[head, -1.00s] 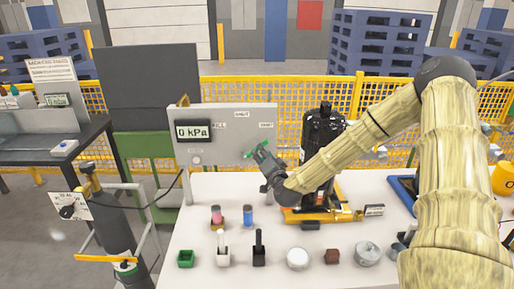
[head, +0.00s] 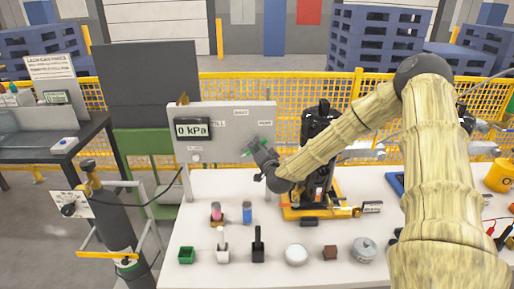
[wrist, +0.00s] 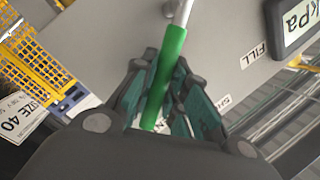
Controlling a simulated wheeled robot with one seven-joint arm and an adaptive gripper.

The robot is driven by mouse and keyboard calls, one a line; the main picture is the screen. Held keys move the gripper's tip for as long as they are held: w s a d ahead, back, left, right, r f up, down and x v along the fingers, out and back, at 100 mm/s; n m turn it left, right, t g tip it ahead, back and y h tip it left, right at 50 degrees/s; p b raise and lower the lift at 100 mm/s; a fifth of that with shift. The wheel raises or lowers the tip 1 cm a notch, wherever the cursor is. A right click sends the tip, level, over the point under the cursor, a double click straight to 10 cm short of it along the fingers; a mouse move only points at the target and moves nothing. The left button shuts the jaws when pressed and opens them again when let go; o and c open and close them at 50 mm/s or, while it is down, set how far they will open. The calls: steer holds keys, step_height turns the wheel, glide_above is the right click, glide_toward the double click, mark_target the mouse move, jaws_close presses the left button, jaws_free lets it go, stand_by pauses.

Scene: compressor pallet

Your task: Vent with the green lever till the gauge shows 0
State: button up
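The gauge (head: 193,128) on the grey panel reads 0 kPa. Only part of its display shows in the wrist view (wrist: 298,20). The green lever (wrist: 165,75) has a green sleeve on a metal rod. In the wrist view it runs between the fingers of my gripper (wrist: 166,80), which look closed against both sides of it. In the head view my gripper (head: 256,149) is at the right part of the panel, and only a bit of green shows there; the fingers hide the rest.
The panel (head: 225,165) stands at the back of the white table (head: 350,200). A black compressor (head: 318,130) on a yellow base stands right of my gripper. Several small items, including a green box (head: 186,255), line the front. A gas cylinder (head: 112,220) stands left of the table.

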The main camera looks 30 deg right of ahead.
jaws_close()
steer(key=shift+w+a+r+n, duration=0.15)
steer(key=shift+a+r+n, duration=0.2)
steer(key=shift+n, duration=0.25)
steer(key=n, duration=0.1)
steer(key=w+a+r+n+g+p, duration=0.1)
steer(key=n, duration=0.1)
steer(key=shift+a+r, duration=0.15)
steer(key=shift+a, duration=0.05)
steer(key=shift+w+a+r+n+g, duration=0.25)
steer(key=shift+a+n+g, duration=0.25)
steer(key=shift+n, duration=0.3)
steer(key=shift+w+a+n+g+h, duration=0.45)
steer(key=shift+a+n, duration=0.35)
steer(key=shift+n, duration=0.4)
steer(key=shift+w+a, duration=0.1)
steer(key=o, duration=0.7)
jaws_free()
